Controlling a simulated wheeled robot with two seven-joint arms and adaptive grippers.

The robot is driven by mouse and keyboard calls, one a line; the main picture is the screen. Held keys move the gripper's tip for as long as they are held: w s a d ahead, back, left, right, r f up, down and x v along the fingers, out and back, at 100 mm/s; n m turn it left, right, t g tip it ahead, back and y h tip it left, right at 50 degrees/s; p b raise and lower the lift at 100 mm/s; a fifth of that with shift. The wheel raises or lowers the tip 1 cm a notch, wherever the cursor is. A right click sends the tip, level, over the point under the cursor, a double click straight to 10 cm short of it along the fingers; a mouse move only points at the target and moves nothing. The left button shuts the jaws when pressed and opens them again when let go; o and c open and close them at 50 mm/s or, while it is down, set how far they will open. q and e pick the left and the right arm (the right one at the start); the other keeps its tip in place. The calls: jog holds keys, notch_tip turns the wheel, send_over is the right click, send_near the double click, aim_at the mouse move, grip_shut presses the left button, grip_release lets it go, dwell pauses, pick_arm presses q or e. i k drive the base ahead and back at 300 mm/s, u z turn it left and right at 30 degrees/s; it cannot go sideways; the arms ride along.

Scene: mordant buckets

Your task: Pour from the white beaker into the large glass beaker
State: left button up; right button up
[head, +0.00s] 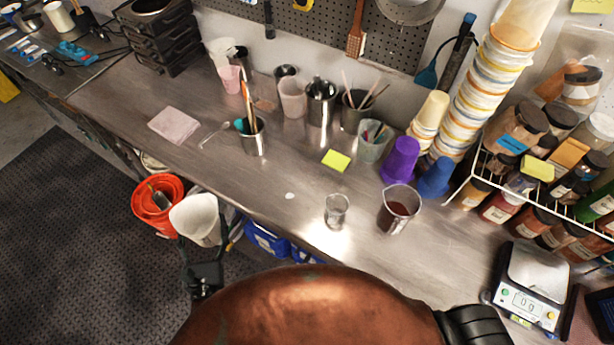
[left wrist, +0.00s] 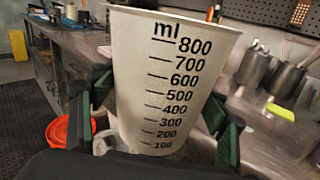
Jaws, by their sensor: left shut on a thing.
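The white beaker (head: 196,217) is a tapered cup, off the bench's front edge and above the floor at the left. It also fills the middle of the left wrist view (left wrist: 170,80), upright, with black ml marks up to 800. My left gripper (head: 205,243) is shut on it, with a dark green finger on each side in the left wrist view. Its contents are hidden. The large glass beaker (head: 398,208) stands on the bench at the right, with dark reddish contents. It is well apart from the white beaker. My right gripper is not in view.
A small glass beaker (head: 336,210) stands left of the large one. Purple (head: 400,160) and blue (head: 436,178) cups stand behind it. A scale (head: 533,285) is at the right. An orange bucket (head: 158,206) sits below the bench. The left front of the bench (head: 110,95) is clear.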

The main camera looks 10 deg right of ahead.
aim_at(400, 202)
jog(key=u, duration=0.55)
jog(key=k, duration=0.8)
jog(key=z, duration=1.3)
jog(key=i, duration=0.5)
jog(key=z, duration=0.05)
